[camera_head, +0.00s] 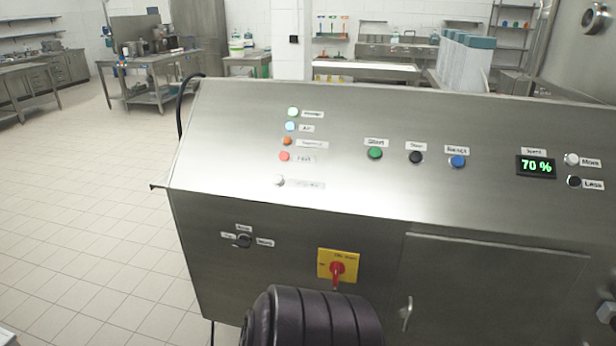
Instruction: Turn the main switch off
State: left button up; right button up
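The main switch (337,268) is a red rotary knob on a yellow plate (325,257), on the front face of the steel machine cabinet below the control panel. Its grip looks vertical, with the lower end pointing down. The lettering on the plate is too small to read surely. A dark ribbed rounded part, which may belong to one of my arms, rises from the bottom edge just below the switch and overlaps the cabinet. I see no gripper fingers in this view, so neither gripper's opening shows.
The sloped panel (230,130) carries a green button (375,153), a black button (415,157), a blue button (457,161) and a lit "70 %" display (536,166). A black selector (243,240) sits left of the switch, a door handle (406,313) right. Tiled floor (90,220) is open left.

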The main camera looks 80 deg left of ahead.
aim_at(338, 268)
jog(key=u, duration=2.7)
